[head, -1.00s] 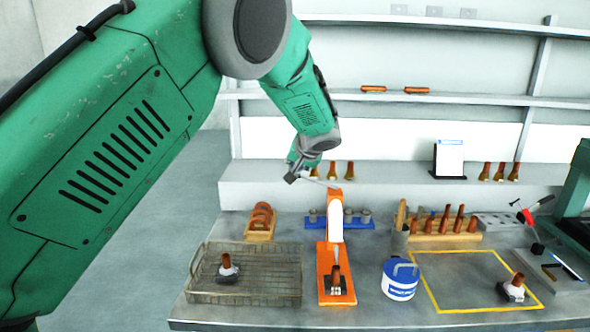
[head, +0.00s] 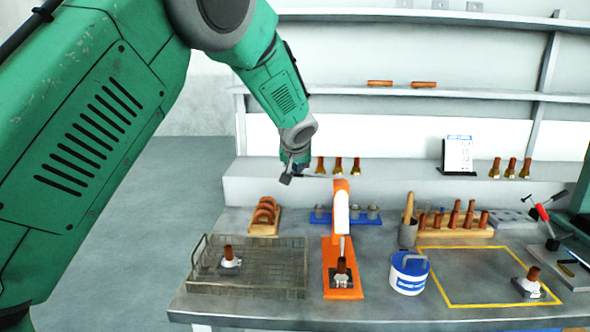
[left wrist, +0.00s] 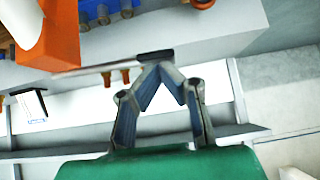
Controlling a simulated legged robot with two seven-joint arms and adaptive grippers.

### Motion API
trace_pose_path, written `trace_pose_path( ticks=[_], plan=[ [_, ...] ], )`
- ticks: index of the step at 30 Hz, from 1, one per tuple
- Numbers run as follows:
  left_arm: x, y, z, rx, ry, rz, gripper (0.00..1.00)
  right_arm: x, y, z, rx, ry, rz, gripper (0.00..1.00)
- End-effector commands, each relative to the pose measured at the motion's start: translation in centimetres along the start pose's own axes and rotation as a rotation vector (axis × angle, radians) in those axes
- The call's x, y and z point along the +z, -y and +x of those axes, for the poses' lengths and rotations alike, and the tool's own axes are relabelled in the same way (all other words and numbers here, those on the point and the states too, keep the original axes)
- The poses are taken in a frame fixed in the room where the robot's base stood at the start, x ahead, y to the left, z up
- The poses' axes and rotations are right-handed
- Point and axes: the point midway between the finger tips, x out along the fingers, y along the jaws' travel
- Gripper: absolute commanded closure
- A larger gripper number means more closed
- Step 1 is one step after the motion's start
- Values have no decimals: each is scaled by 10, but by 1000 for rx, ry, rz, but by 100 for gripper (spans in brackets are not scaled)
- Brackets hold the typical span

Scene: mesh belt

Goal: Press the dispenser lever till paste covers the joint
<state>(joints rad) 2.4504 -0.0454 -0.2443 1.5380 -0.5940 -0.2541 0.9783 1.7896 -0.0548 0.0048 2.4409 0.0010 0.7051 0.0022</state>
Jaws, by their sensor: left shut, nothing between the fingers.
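The orange dispenser (head: 341,187) stands mid-bench, with a white cartridge (head: 341,212) and a nozzle pointing down. Its thin grey lever (head: 318,176) sticks out left from the top, nearly level. It also shows in the left wrist view (left wrist: 100,67), with a dark end. My left gripper (head: 291,173) is at the lever's outer end, shut and empty. In the left wrist view its fingertips (left wrist: 166,67) meet close against that dark end; contact is hard to tell. The copper joint (head: 341,268) stands under the nozzle in a dark holder. Paste on it cannot be made out. My right gripper is out of view.
A wire basket (head: 248,292) holding one copper fitting stands left of the dispenser. A blue-and-white tub (head: 408,272) stands to its right. A yellow outlined area (head: 470,304) holds another fitting (head: 530,284). A wooden rack (head: 455,233) and a blue tray (head: 360,222) stand behind.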

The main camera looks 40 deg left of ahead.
Motion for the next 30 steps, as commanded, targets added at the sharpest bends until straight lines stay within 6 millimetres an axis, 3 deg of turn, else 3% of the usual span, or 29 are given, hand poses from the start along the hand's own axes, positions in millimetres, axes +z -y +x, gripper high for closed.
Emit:
trace_pose_path(
  ticks=[19, 27, 30],
  plan=[
    [-11, 4, -8, 1, 2, -3, 100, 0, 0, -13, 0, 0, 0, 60],
    [-42, 7, -36, 1, 2, -3, 100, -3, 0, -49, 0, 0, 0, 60],
    [-39, 5, -56, 4, -2, -2, 100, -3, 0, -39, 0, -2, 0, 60]
  ],
)
